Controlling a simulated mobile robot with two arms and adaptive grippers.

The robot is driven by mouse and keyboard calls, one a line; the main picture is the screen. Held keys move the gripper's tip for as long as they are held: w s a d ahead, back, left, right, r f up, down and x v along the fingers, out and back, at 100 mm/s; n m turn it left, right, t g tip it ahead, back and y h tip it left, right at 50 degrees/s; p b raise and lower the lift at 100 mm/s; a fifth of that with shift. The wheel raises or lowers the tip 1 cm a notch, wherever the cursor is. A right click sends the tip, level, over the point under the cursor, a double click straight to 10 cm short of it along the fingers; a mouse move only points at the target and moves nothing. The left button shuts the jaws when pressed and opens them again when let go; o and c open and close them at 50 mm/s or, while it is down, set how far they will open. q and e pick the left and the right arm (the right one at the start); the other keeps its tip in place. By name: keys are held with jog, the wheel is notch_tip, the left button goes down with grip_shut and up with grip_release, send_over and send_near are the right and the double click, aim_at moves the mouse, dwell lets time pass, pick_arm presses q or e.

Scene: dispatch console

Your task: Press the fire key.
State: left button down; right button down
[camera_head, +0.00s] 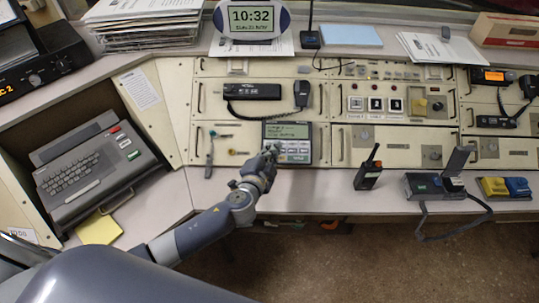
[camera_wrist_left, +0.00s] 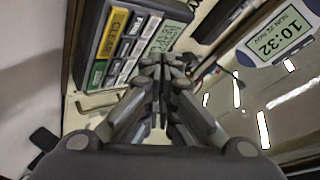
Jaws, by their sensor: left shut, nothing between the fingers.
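A dark keypad unit (camera_head: 310,131) with a greenish screen and several pale keys is set in the middle of the console. In the left wrist view the unit (camera_wrist_left: 92,45) shows a yellow key (camera_wrist_left: 114,33) that seems to read CLEAR, a green key (camera_wrist_left: 98,74) and several grey keys. I cannot read which key is the fire key. My left gripper (camera_head: 271,152) is shut and empty, at the unit's lower left. In the left wrist view its fingertips (camera_wrist_left: 160,68) lie beside the keys, partly covering the unit's edge; I cannot tell whether they touch. My right gripper is not in view.
A grey keyboard terminal (camera_head: 98,172) stands at left. A handset radio (camera_head: 252,91) and a clock (camera_head: 252,18) are above the keypad unit. A walkie-talkie (camera_head: 368,174) stands on the desk at right.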

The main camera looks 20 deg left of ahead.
pick_arm(q)
jog(key=shift+w+a+f+b, duration=0.1)
jog(key=shift+w+f+b, duration=0.3)
jog(key=shift+f, duration=0.2)
jog(key=shift+w+a+f+b, duration=0.1)
jog(key=shift+w+f+b, duration=0.2)
jog(key=shift+f+b, duration=0.25)
dwell(0.5)
jog(key=shift+w+f+b, duration=0.25)
jog(key=shift+f+b, duration=0.1)
jog(key=shift+b, duration=0.05)
jog(key=shift+w+a+f, duration=0.1)
jog(key=shift+f, duration=0.1)
dwell(0.6)
jog(key=shift+r, duration=0.15)
jog(key=shift+s+r+p, duration=0.3)
jog(key=shift+s+r, duration=0.1)
jog(key=shift+r, duration=0.05)
